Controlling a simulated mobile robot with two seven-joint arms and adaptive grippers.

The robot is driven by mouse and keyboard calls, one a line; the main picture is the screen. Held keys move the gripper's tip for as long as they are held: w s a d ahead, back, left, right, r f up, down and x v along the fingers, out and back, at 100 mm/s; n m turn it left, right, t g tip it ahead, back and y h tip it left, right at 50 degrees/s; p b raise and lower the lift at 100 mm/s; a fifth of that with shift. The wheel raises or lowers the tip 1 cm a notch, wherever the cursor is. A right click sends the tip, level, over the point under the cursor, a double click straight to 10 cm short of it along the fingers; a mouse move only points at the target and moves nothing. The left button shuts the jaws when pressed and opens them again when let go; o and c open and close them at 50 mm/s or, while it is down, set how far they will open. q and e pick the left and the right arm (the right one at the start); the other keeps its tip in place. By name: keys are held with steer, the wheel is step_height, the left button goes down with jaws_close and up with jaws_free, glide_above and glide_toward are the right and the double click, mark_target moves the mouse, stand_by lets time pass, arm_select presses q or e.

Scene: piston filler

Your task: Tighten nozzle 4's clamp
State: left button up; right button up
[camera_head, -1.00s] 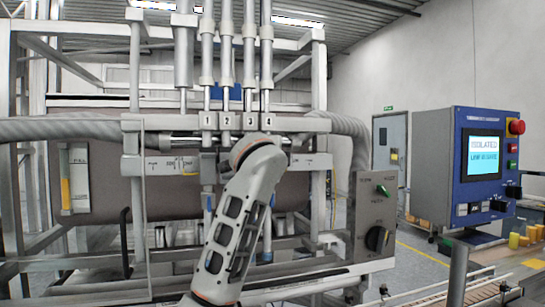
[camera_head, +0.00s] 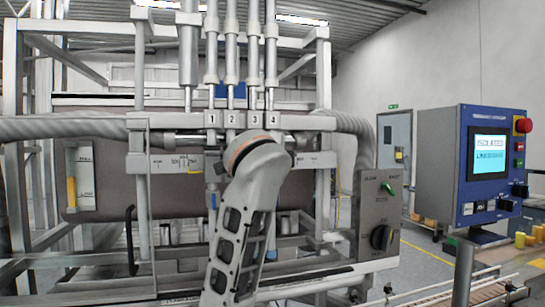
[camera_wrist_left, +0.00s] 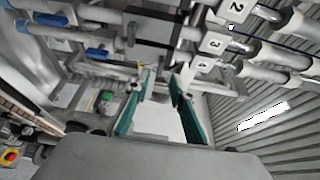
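The plate numbered 4 (camera_head: 273,119) is rightmost in a row of numbered plates on the filler's crossbar. It also shows in the left wrist view (camera_wrist_left: 205,66), right of the fingertips. My arm rises in front of the nozzles and hides what lies below plates 3 and 4 in the head view. My left gripper (camera_wrist_left: 163,85) shows in the left wrist view with its two teal fingers spread apart and nothing clearly between them. The fingertips are near the filler's metal bars; I cannot tell whether they touch. Nozzle 4's clamp cannot be made out. My right gripper is not in view.
A blue control panel (camera_head: 487,160) with a lit screen reading "ISOLATED" and a red button (camera_head: 523,125) stands at the right. A grey switch box (camera_head: 377,222) sits beside the filler's frame. A conveyor (camera_head: 490,285) lies at the lower right.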

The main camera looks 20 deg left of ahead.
arm_select(q)
steer(key=s, duration=0.3)
steer(key=s+d, duration=0.1)
steer(key=s, duration=0.1)
steer(key=shift+s, duration=0.4)
steer(key=shift+d, duration=0.1)
